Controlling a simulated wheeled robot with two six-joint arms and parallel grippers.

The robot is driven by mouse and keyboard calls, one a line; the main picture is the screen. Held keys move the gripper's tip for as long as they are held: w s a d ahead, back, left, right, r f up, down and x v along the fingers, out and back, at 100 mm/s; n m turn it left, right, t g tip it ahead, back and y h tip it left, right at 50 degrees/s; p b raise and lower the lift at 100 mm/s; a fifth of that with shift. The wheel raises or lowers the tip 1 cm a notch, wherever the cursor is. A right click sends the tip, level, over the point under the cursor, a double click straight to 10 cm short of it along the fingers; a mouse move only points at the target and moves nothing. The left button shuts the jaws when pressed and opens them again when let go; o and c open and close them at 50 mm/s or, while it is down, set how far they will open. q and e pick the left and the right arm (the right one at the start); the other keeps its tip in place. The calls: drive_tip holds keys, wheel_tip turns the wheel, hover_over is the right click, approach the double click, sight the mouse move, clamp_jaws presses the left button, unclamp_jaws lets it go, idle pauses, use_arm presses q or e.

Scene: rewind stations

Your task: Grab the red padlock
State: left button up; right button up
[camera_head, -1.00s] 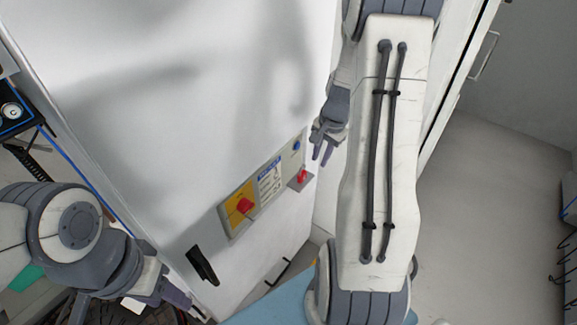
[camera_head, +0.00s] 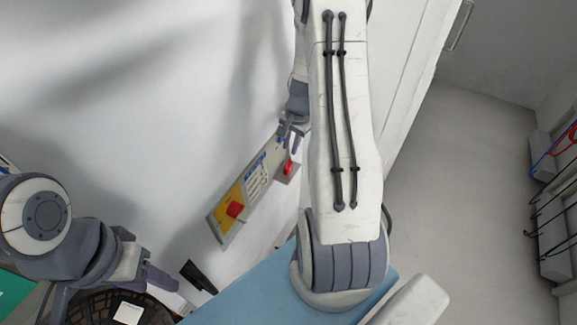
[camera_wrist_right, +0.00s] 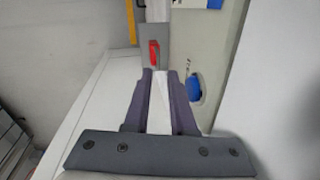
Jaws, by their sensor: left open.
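The red padlock (camera_head: 289,168) is on a small grey plate at the right end of the control panel (camera_head: 228,215). It also shows in the right wrist view (camera_wrist_right: 154,54), upright against its grey plate. My right gripper (camera_head: 291,137) is just above the padlock in the head view. In the right wrist view its two fingers (camera_wrist_right: 159,73) are apart with nothing between them, and the padlock lies just beyond their tips. My left gripper (camera_head: 112,301) is open at the lower left, far from the padlock.
The panel carries a red knob (camera_head: 235,210) on yellow and a blue button (camera_wrist_right: 196,86), close beside the right fingers in the wrist view. A black handle (camera_head: 198,277) is below the panel. Open floor (camera_head: 455,170) lies to the right.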

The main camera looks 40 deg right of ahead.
sight(289, 157)
drive_tip(key=f, duration=0.4)
drive_tip(key=shift+w+a, duration=0.1)
drive_tip(key=shift+w, duration=0.1)
clamp_jaws()
idle(1.2)
